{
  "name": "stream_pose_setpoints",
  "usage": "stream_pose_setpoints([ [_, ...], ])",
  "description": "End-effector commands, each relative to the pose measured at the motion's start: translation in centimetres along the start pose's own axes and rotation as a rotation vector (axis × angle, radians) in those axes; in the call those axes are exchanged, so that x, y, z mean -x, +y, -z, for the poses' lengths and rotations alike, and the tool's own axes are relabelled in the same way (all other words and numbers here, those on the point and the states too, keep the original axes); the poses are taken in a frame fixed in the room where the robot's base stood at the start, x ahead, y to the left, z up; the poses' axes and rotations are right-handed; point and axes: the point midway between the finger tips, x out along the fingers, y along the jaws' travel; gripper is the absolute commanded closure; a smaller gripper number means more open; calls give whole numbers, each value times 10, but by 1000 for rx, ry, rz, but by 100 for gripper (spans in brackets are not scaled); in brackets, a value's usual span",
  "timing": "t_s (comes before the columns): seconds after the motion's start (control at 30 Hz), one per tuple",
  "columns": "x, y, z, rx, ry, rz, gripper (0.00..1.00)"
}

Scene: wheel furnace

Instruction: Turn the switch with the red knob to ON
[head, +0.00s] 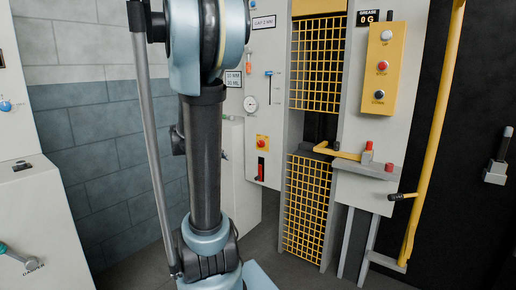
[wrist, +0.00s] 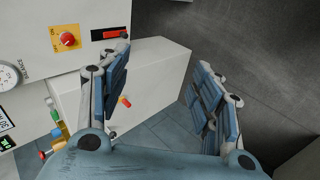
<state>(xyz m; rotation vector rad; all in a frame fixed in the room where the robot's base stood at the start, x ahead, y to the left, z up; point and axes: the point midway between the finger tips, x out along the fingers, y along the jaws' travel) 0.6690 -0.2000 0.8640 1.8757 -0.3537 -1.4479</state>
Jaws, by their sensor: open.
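The switch with the red knob (head: 262,142) sits on a small yellow plate on the pale cabinet front, right of my arm in the head view. In the wrist view the red knob (wrist: 68,40) is at the upper left, on its yellow plate with small marks around it. The knob's setting is too small to read. My gripper (wrist: 165,75) is open and empty, its two blue-padded fingers wide apart. It is apart from the knob, which lies left of the left finger in the wrist view. I cannot make out the gripper in the head view.
A red-handled slot switch (head: 261,169) is just below the plate. A round gauge (head: 250,104) is above left. A yellow mesh gate (head: 304,200), a yellow button box (head: 381,68) and a yellow rail (head: 437,130) stand right. A low pale box (wrist: 155,85) lies beyond the fingers.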

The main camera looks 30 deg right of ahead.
Motion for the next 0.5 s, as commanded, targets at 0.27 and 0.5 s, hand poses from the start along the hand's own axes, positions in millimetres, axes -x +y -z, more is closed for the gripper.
stream_pose_setpoints([
  [0.27, -50, 63, 40, 146, -37, -181, 41],
  [0.5, -97, 108, 71, 288, -86, -329, 41],
])
